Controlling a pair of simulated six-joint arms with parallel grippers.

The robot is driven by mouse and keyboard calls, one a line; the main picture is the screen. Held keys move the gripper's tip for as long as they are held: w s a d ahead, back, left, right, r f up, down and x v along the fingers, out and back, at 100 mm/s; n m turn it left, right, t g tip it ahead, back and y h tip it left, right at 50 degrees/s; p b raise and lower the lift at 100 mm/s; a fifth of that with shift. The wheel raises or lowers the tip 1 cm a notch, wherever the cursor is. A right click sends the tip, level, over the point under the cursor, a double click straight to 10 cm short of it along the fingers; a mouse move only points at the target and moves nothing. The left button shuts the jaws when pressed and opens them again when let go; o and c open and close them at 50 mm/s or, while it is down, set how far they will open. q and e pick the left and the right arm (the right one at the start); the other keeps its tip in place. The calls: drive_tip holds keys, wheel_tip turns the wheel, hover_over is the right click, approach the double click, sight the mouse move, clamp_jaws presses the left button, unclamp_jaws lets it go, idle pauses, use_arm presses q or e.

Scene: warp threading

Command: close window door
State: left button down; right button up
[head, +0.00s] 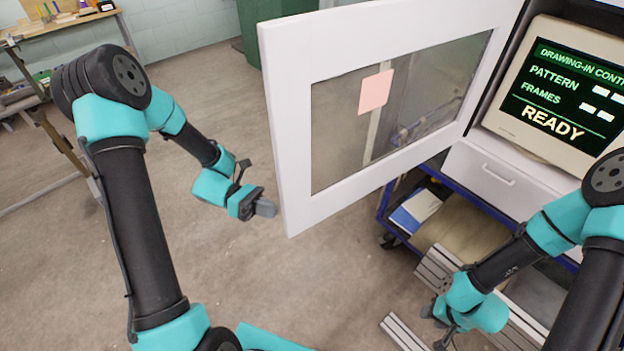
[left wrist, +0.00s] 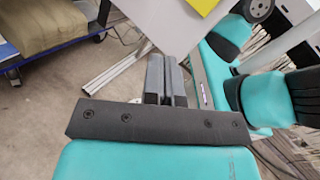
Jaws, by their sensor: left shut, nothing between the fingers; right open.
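The window door (head: 292,130) is a white frame around a clear pane, with a pink note (head: 376,92) on the glass. It stands swung open, joined on its right side to the white cabinet with the screen. My left gripper (head: 268,208) is shut and empty, just left of the door's free edge near its lower corner. I cannot tell whether it touches the door. Its shut fingers also show in the left wrist view (left wrist: 166,62). My right gripper (head: 443,338) is open, low at the right, near metal profiles, and partly cut off by the bottom edge.
A monitor (head: 490,118) reading READY sits in the cabinet behind the door's hinge side, above a white drawer (head: 500,178). A blue cart (head: 383,212) stands below. Metal profiles (head: 404,332) lie near my right arm.

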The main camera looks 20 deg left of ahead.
use_arm(q)
drive_tip(key=w+r+n+g+y, duration=0.1)
drive_tip(key=w+r+n+y, duration=0.5)
drive_tip(key=n, duration=0.6)
drive_tip(key=w+d+r+n+g+y, duration=0.1)
drive_tip(key=w+r+n+y, duration=0.5)
drive_tip(key=n, duration=0.7)
drive_tip(key=shift+w+d+r+y, duration=0.3)
drive_tip(key=shift+w+y, duration=0.4)
drive_tip(key=shift+w, duration=0.55)
drive_tip(key=shift+f, duration=0.1)
drive_tip(key=s+d+f, duration=0.5)
drive_tip(key=d+f, duration=0.1)
drive_tip(key=f, duration=0.2)
drive_tip(key=shift+d, duration=0.35)
